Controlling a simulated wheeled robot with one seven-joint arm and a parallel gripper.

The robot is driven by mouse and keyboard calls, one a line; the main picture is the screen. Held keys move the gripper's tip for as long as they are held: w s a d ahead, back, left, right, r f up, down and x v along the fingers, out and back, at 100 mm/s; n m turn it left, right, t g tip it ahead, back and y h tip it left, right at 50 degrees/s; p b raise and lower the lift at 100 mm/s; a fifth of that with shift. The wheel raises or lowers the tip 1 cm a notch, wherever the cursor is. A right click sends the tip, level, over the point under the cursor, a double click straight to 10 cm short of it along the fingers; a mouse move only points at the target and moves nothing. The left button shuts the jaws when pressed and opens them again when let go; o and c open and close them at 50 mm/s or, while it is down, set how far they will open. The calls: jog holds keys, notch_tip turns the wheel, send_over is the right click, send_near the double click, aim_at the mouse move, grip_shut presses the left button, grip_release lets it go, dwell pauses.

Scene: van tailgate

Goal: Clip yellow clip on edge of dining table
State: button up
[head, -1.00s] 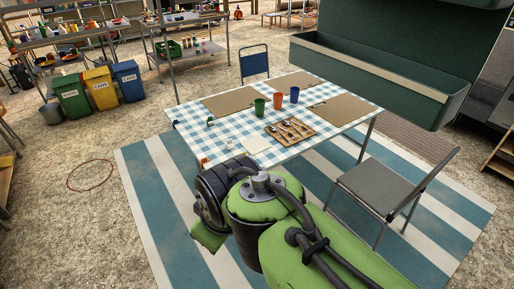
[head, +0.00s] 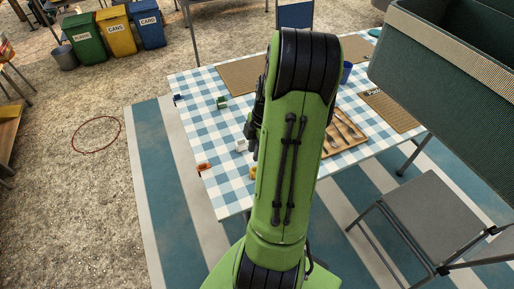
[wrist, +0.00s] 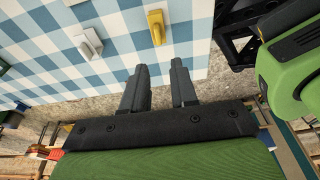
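The yellow clip (wrist: 156,27) lies on the checked cloth of the dining table (wrist: 115,50), in from the edge. In the head view the yellow clip (head: 253,174) shows only partly beside my arm. My gripper (wrist: 159,76) is open and empty in the wrist view. Its two fingers are apart, near the table edge, pointing toward the yellow clip without touching it. A white clip (wrist: 90,42) lies left of the yellow one. In the head view my arm hides most of the gripper.
An orange clip (head: 203,168) and a blue clip (head: 177,98) sit at the table's left edge; a green clip (head: 221,102) lies farther in. A wooden cutlery tray (head: 343,132) stands right of my arm. A chair (head: 430,208) and a dark green bin (head: 445,85) are at right.

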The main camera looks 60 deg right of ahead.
notch_tip(320, 180, down, 7)
jog(key=b, duration=0.5)
jog(key=shift+f, duration=0.2)
jog(key=shift+r, duration=0.1)
jog(key=shift+c, duration=0.2)
grip_shut()
notch_tip(320, 180, up, 5)
jog(key=p, duration=0.4)
jog(key=shift+r, duration=0.1)
